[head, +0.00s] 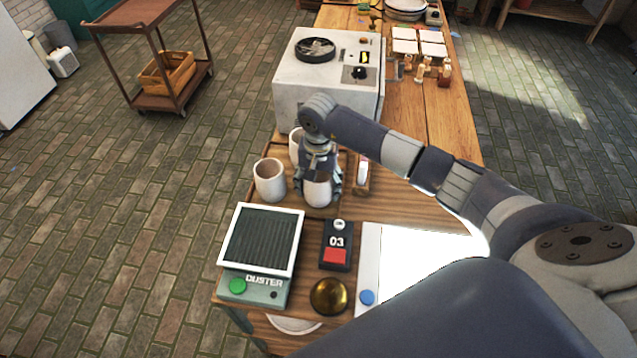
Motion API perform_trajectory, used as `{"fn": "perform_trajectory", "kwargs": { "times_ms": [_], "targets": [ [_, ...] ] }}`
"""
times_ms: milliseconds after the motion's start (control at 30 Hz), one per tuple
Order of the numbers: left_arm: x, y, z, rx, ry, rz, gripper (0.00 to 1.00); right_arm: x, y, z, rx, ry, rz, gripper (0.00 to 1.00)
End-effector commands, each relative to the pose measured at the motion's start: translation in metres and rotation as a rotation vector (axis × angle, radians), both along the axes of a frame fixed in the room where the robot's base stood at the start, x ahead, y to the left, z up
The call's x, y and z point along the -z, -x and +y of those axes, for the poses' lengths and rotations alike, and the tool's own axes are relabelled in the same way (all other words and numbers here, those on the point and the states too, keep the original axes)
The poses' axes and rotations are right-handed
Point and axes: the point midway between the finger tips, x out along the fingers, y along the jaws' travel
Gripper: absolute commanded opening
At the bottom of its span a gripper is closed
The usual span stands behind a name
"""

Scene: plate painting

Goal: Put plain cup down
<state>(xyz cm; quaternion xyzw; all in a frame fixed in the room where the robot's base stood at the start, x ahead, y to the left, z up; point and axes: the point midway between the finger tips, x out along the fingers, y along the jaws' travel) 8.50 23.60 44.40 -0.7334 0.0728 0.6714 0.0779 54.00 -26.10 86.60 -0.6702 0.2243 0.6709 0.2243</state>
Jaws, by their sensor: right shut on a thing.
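My right gripper (319,186) points down over the wooden table and is shut on a plain whitish cup (318,194). The gripper's fingers hide part of this cup. The cup is upright at the table surface; I cannot tell whether it touches the wood. Another plain whitish cup (269,181) stands upright just to the left, apart from the gripper. A third pale cup (296,146) stands behind, partly hidden by my right arm. My left gripper is not in view.
A white machine (290,82) stands behind the cups. In front are a duster unit (262,240), a black box marked 03 (336,243), a brass dome (328,296) and a bright white panel (425,260). A small white-and-red item (363,172) is close right of the gripper.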

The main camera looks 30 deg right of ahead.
Motion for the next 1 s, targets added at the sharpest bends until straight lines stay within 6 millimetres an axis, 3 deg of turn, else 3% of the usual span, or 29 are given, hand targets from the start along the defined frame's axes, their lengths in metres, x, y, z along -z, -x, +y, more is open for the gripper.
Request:
{"fn": "perform_trajectory", "kwargs": {
  "times_ms": [400,433,500,1000],
  "targets": [
    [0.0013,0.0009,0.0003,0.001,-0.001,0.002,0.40,0.0102,-0.0010,-0.0004,0.000,0.000,-0.004,0.32],
    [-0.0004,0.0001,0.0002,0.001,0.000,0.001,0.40,0.0090,-0.0006,-0.0003,0.000,0.000,-0.004,0.71],
    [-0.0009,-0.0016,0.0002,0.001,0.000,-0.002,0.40,0.0087,-0.0005,-0.0004,0.000,0.000,-0.002,0.84],
    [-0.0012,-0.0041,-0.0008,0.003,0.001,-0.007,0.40,0.0014,-0.0018,-0.0006,0.000,0.000,-0.006,0.84]
  ]
}}
